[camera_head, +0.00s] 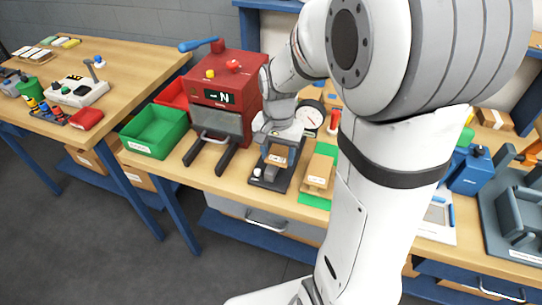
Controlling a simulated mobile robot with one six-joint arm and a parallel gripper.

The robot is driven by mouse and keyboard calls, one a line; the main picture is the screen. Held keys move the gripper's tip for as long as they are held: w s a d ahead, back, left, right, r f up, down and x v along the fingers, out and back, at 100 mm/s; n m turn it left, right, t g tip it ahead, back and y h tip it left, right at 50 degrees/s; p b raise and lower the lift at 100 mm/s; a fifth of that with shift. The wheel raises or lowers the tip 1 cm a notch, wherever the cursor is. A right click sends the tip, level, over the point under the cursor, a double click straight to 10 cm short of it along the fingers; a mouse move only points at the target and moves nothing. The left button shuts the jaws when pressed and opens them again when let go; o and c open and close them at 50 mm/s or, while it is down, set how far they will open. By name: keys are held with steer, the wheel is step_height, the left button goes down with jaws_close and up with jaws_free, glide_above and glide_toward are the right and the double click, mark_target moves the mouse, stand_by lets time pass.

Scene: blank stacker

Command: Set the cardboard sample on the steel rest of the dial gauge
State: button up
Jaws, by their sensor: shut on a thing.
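My gripper (277,146) points down in the middle of the head view, over the front of the bench. It is shut on a small brown piece with a pale label, the cardboard sample (278,158). The dial gauge (310,116) shows its round white face just right of my gripper. A dark base (270,181) with a light knob lies under the held sample. The steel rest is hidden or too small to make out. I cannot tell whether the sample touches anything below it.
A brown labelled block (318,174) lies on a green mat (317,202) just right of the dark base. A red machine (228,85) with a dark front stands close on the left, with a green bin (154,131) beyond it. My arm hides much of the bench on the right.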

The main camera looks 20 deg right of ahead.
mark_target(270, 157)
steer(key=shift+w+a, duration=0.25)
steer(key=shift+a, duration=0.05)
steer(key=shift+w+a+f, duration=0.15)
steer(key=shift+a+f, duration=0.1)
steer(key=shift+f, duration=0.4)
steer(key=shift+w+a+f, duration=0.1)
steer(key=shift+a+f, duration=0.15)
steer(key=shift+f, duration=0.85)
steer(key=shift+f, duration=0.1)
steer(key=shift+f, duration=0.15)
steer(key=o, duration=0.9)
steer(key=shift+o, duration=0.2)
